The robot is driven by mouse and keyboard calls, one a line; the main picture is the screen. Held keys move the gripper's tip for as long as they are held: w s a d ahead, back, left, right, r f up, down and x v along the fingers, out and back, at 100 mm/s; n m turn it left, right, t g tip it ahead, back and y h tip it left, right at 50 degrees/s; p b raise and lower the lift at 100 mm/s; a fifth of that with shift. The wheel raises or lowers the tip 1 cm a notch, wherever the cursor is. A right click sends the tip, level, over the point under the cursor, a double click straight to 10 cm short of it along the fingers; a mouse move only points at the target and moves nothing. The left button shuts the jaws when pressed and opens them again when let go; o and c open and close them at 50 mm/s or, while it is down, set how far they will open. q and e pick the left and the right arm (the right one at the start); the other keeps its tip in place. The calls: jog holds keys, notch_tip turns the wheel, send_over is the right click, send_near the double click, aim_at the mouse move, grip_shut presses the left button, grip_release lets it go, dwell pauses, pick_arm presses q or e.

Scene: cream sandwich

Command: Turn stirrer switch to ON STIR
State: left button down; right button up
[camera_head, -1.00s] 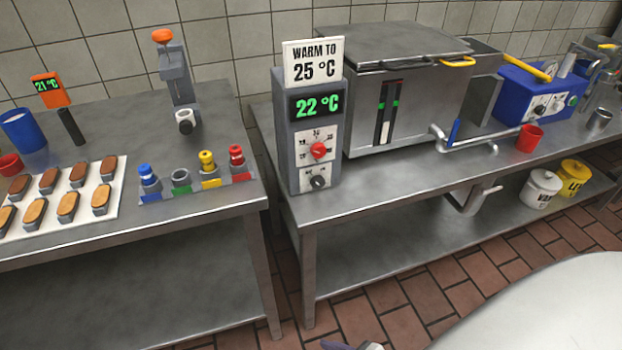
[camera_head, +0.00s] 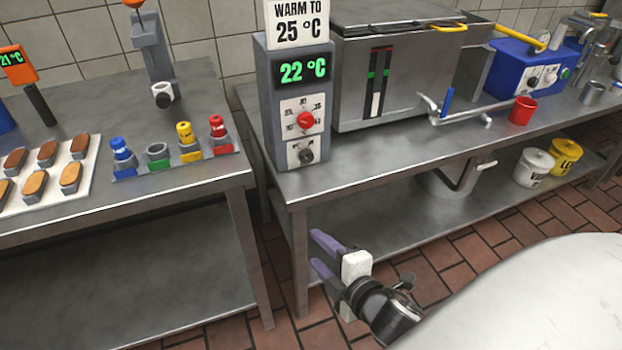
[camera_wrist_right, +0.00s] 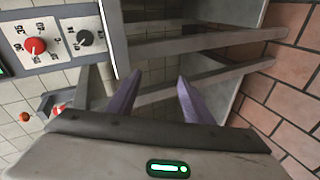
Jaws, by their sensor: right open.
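The grey control box (camera_head: 262,100) stands at the left end of the right-hand steel table. Its small black knob (camera_head: 306,156), apparently the stirrer switch, is at the bottom of the front. The knob also shows at the upper left in the right wrist view (camera_wrist_right: 85,38); its labels are too small to read. A red dial (camera_head: 306,119) sits above it, under a green 22 °C display (camera_head: 303,69). My right gripper (camera_head: 313,248) is open and empty, below and in front of the table edge, apart from the box. My left gripper is out of view.
A sign (camera_head: 298,22) on the box reads WARM TO 25 °C. A steel vat (camera_head: 425,85) stands right of the box. The left table (camera_head: 215,175) holds coloured valves and a tray of biscuits. A lower shelf (camera_head: 390,210) lies under the right-hand table.

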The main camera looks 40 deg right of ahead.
jog(key=w+d+r+n+t+h+b, duration=0.2)
jog(key=w+d+r+n+t+b, duration=0.15)
jog(key=r+n, duration=0.3)
jog(key=n, duration=0.4)
send_near(308, 159)
jog(key=shift+t+h, duration=0.35)
jog(key=shift+h, duration=0.05)
jog(key=x, duration=0.7)
jog(key=shift+a+f, duration=0.2)
jog(key=shift+f, duration=0.05)
jog(key=shift+w+d, duration=0.1)
jog(key=shift+w, duration=0.35)
jog(key=c, duration=1.1)
